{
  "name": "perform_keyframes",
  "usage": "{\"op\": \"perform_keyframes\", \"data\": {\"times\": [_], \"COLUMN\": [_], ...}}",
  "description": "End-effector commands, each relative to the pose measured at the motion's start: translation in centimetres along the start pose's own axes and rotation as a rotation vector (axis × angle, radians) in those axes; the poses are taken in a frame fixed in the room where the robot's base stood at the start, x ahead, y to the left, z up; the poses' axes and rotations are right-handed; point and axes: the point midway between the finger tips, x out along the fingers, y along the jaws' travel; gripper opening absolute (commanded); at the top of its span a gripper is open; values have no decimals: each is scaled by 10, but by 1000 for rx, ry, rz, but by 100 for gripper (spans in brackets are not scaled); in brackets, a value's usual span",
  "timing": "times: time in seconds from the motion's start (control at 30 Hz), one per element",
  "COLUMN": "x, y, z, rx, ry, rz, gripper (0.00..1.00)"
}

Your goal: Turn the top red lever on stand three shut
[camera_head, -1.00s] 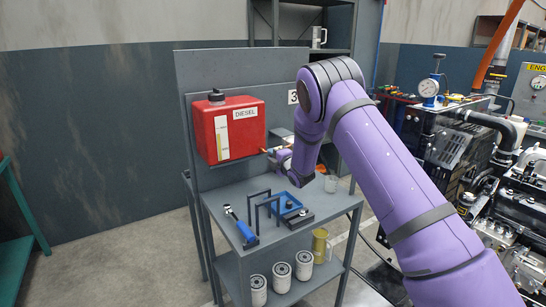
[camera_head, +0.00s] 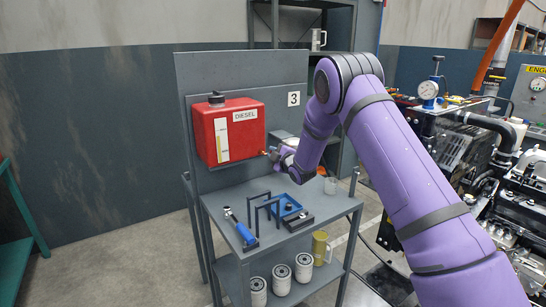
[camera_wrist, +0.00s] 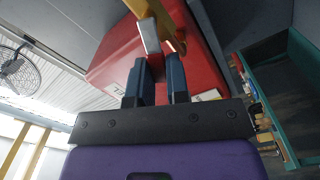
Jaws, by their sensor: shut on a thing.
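The red diesel tank (camera_head: 238,140) is mounted on the panel of stand three, marked with a 3 (camera_head: 293,99). A small red and brass-coloured fitting (camera_head: 264,152) sticks out at the tank's lower right. My gripper (camera_head: 271,153) is at this fitting, shut on the red lever, which is mostly hidden by the fingers. In the wrist view, my two dark fingers (camera_wrist: 157,62) reach up in front of the red tank (camera_wrist: 112,62). A yellow brass part (camera_wrist: 165,18) and a pale grey block (camera_wrist: 149,36) show at the fingertips.
White filters (camera_head: 281,279) and a yellow jug (camera_head: 319,247) stand lower. An engine (camera_head: 505,205) is at the right.

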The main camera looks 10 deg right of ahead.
Motion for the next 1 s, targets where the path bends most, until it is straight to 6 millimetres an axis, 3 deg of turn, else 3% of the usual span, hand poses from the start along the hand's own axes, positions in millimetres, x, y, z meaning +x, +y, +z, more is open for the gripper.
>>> {"op": "perform_keyframes", "data": {"times": [1.0], "x": [-1], "y": [34], "z": [19], "rx": [928], "ry": [-3], "rz": [0], "gripper": [0]}}
